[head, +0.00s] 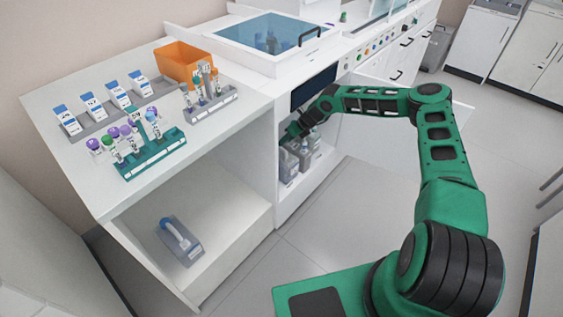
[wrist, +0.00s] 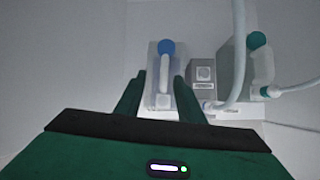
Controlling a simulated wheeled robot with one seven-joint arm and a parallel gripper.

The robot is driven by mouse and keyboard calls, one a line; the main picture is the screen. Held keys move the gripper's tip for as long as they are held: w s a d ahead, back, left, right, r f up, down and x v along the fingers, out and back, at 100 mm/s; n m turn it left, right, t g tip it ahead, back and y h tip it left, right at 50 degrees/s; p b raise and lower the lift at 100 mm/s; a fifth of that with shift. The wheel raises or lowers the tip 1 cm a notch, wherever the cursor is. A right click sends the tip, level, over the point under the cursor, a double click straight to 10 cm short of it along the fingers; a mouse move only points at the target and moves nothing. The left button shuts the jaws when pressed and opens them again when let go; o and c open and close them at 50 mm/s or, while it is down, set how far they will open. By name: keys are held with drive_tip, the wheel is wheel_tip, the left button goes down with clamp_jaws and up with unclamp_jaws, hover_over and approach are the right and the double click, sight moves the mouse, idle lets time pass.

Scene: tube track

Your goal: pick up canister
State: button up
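In the wrist view a pale canister with a blue cap (wrist: 167,47) and a white handle on top stands straight ahead. My gripper (wrist: 158,86) is open, one finger on each side of the handle. A small gap shows at each side, and nothing is held. How deep the fingers reach past the handle cannot be told. In the head view my gripper (head: 295,131) is inside the open cabinet compartment, above grey canisters (head: 289,166), and partly hides them. Another blue-capped canister (head: 181,236) sits in the lower left compartment.
Right of the canister in the wrist view are a grey box (wrist: 203,75), a teal-capped canister (wrist: 240,66) and white hoses (wrist: 238,50). Compartment walls are close. An orange bin (head: 183,63) and tube racks (head: 152,157) stand on the counter (head: 65,178). The floor is clear.

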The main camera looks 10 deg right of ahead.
sight(280, 159)
drive_tip(key=x, duration=0.2)
drive_tip(key=d+x, duration=0.1)
drive_tip(key=x, duration=0.1)
drive_tip(key=shift+w+f, duration=0.25)
drive_tip(key=shift+f, duration=0.1)
drive_tip(key=shift+x, duration=2.5)
clamp_jaws()
drive_tip(key=shift+a, duration=0.15)
